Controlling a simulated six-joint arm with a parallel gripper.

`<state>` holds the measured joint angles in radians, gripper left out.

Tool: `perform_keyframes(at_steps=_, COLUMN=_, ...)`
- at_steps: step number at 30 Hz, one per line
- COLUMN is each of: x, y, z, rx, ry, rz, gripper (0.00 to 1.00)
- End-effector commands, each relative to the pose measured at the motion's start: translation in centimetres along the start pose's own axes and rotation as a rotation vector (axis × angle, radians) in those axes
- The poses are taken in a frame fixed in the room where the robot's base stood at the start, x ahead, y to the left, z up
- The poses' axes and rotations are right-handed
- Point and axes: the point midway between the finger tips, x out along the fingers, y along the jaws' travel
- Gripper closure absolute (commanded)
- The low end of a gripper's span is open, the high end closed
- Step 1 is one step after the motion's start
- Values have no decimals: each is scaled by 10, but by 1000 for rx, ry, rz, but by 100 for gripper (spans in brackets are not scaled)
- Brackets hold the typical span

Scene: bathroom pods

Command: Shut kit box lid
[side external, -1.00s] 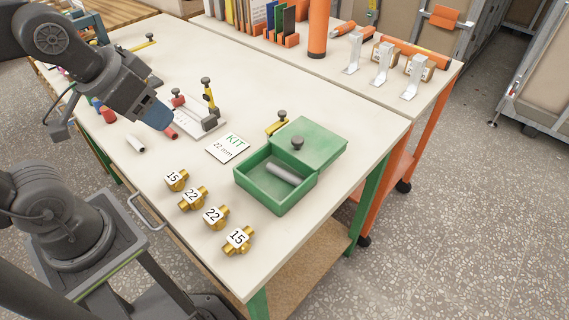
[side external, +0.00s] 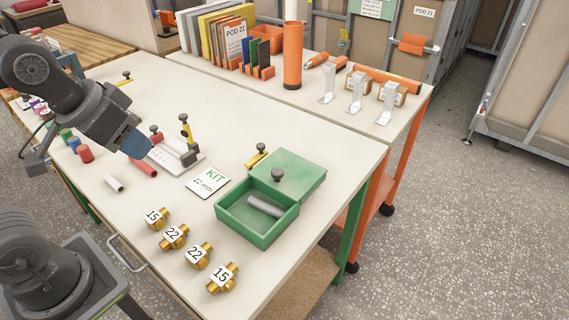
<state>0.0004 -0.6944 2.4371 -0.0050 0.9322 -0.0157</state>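The green kit box (side external: 248,226) stands on the white table near its right front edge. Its green lid (side external: 297,170), with a dark knob (side external: 277,175), sits off toward the back right. The front part of the box is open, and a grey cylinder (side external: 264,206) lies inside. My gripper (side external: 137,144) is at the left, well apart from the box, pointing down above the table near a red cylinder (side external: 145,168). Its blue end shows, but the finger gap cannot be made out.
A KIT 22 mm card (side external: 208,184) lies left of the box. Several numbered brass fittings (side external: 198,254) line the front. A fixture with knobs (side external: 178,153) stands between my gripper and the box. A yellow piece with a dark knob (side external: 257,157) is behind the box.

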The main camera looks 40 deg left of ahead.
Motion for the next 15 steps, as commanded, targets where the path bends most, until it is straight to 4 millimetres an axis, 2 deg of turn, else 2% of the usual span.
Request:
perform_keyframes(at_steps=1, x=-3, y=1, z=-14, rx=-12, ry=-22, rz=4, gripper=73)
perform_keyframes(at_steps=5, x=-9, y=5, z=-60, rx=-64, ry=-98, rz=15, gripper=85)
perform_keyframes(at_steps=9, x=-6, y=10, z=-112, rx=-124, ry=-191, rz=24, gripper=99)
perform_keyframes(at_steps=15, x=16, y=18, z=-180, rx=-207, ry=-323, rz=31, gripper=100)
